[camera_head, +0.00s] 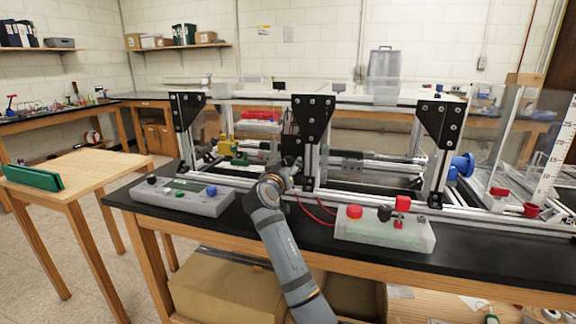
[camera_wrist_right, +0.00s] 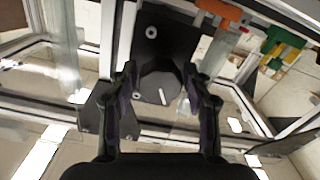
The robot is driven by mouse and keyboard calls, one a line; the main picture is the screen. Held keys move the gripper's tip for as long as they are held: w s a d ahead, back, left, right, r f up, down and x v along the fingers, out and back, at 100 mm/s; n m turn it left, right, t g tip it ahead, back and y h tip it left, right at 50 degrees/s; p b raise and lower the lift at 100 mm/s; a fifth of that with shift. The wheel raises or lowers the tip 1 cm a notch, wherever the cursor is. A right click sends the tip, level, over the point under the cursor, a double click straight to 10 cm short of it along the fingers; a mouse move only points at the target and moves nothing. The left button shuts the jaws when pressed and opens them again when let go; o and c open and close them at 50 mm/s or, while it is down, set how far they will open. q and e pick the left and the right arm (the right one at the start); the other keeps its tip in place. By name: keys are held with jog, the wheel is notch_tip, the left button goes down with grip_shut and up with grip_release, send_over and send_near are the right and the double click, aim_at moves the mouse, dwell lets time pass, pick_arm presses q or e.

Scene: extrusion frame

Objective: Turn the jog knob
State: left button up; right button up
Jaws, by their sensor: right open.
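The jog knob (camera_wrist_right: 160,82) is a dark round knob with a white pointer line, mounted on a black plate (camera_wrist_right: 160,35) in the right wrist view. The line points down and slightly right there. My right gripper (camera_wrist_right: 161,74) is open, with one finger on each side of the knob. I cannot tell whether the fingers touch it. In the head view my right gripper (camera_head: 290,168) is at the front of the extrusion frame (camera_head: 311,150), beside its middle post, and the knob is hidden behind it. My left gripper is not in view.
A grey control box (camera_head: 180,199) with a blue knob sits left of my right arm. A pale box (camera_head: 385,232) with red buttons sits right. Red wires (camera_head: 315,209) run close beside the arm. A wooden table (camera_head: 95,170) with a green block stands left.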

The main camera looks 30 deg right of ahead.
jog(key=c, duration=0.9)
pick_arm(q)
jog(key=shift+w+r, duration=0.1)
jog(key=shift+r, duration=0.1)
